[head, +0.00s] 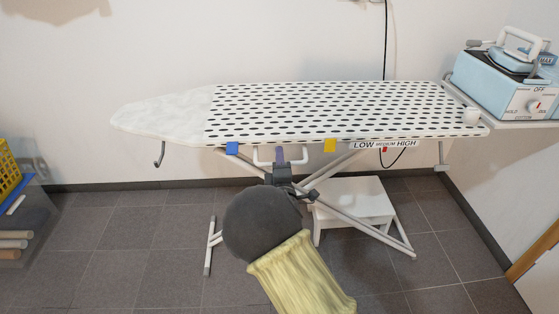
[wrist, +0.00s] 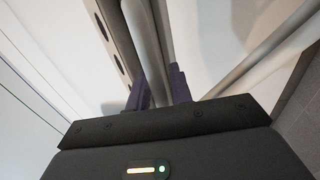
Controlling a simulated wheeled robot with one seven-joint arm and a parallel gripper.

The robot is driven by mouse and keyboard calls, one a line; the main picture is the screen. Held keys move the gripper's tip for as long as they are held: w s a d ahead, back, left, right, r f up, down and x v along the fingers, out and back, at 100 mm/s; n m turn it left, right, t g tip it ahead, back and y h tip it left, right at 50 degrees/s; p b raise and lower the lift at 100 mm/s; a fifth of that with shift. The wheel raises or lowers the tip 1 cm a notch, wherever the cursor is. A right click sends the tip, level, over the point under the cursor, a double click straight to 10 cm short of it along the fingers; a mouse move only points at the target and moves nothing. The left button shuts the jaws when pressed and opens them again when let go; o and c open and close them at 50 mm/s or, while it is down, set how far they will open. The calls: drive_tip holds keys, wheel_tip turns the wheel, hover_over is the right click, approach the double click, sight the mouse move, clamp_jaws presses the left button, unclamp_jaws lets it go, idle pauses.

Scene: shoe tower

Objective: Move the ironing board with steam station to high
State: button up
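The ironing board (head: 160,113) with a black-dashed white cover stands across the middle of the head view on crossed grey legs. A white handle bar (head: 258,160) hangs under its front edge between a blue tag (head: 232,148) and a yellow tag (head: 330,145). A LOW MEDIUM HIGH label (head: 385,144) sits right of them, with a red mark just below MEDIUM. The steam station (head: 500,85) is at the right end. My gripper (wrist: 160,90) is at the handle. In the wrist view a pale bar (wrist: 147,40) runs between its purple fingers; whether they grip it is unclear.
A white step stool (head: 355,203) stands under the board. A clear bin with a yellow basket (head: 8,168) is at the left edge. A wall is close behind the board. Tiled floor (head: 130,240) is open at the front left.

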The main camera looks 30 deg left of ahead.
sight(280, 142)
clamp_jaws()
drive_tip(key=shift+r, duration=0.15)
drive_tip(key=shift+w+a+r+p, duration=0.1)
drive_tip(key=shift+r+p, duration=1.9)
drive_tip(key=shift+r, duration=0.85)
unclamp_jaws()
drive_tip(key=shift+f, duration=0.15)
